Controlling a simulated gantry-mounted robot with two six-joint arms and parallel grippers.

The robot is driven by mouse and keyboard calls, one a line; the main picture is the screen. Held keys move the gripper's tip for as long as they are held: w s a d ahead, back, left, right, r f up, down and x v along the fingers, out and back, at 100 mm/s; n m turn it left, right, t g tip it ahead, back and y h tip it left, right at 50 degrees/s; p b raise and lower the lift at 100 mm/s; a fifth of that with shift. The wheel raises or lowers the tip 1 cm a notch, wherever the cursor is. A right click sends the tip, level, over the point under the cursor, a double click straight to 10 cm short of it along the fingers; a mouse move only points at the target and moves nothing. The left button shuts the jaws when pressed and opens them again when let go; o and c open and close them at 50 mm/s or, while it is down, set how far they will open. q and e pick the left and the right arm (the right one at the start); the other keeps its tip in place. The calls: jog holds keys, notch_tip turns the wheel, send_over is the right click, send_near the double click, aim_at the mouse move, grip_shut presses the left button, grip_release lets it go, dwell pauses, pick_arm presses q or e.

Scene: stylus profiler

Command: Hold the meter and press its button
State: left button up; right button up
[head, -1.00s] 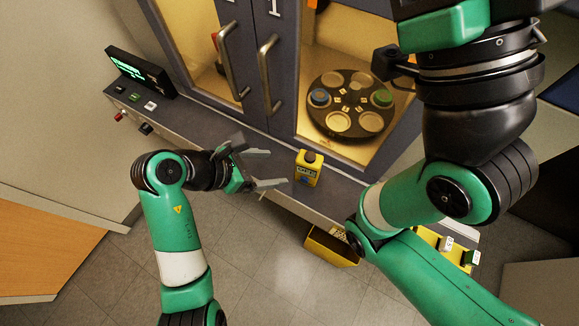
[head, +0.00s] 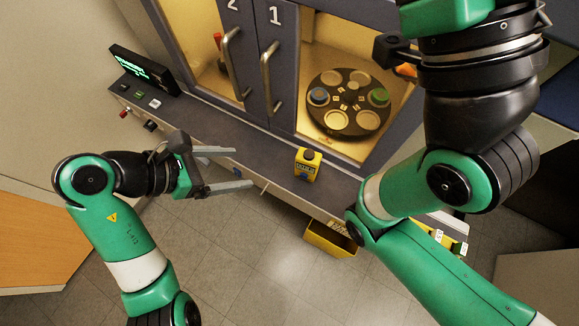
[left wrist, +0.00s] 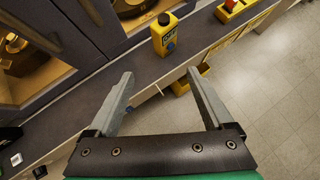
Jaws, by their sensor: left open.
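The meter (head: 307,166) is a small yellow box with a dark knob on top, a dark display and a blue button on its front. It stands upright on the grey ledge in front of the cabinet. It also shows in the left wrist view (left wrist: 165,36), ahead of the fingers. My left gripper (head: 243,167) is open and empty, to the left of the meter and apart from it, with its fingers pointing toward it. In the left wrist view the open fingers (left wrist: 160,88) frame the ledge edge. My right arm crosses the right side; its gripper is out of the head view.
The grey ledge (head: 225,134) runs along the cabinet. Behind the glass is a round dark carousel (head: 343,104) with discs. Door handles (head: 268,78) stick out. A lit display (head: 142,68) stands at the left. A yellow bin (head: 330,240) hangs below the ledge.

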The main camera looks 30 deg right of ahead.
pick_arm(q)
jog(key=v, duration=0.2)
jog(key=shift+a+r+p, duration=0.2)
jog(key=shift+a+p, duration=0.05)
jog(key=shift+p, duration=0.1)
jog(key=shift+c, duration=0.3)
notch_tip(320, 180, up, 3)
jog(key=w+d+m+t+h, duration=0.1)
jog(key=w+d+t+h, duration=0.1)
jog(key=w+d, duration=0.1)
jog(key=d+f+t+h+b, duration=0.2)
jog(key=d+f+h+b, duration=0.1)
jog(key=f+h+b, duration=0.15)
jog(key=s+d+f+n+b, duration=0.1)
jog(key=s+f+n+b, duration=0.1)
jog(key=f, duration=0.7)
jog(key=s+d+f+n+b, duration=0.1)
jog(key=s+f+b, duration=0.3)
jog(key=f, duration=0.6)
jog(key=shift+s+d+f+n+t+b, duration=0.2)
jog(key=shift+d+f+n+t+b, duration=0.15)
jog(key=shift+d+b, duration=0.35)
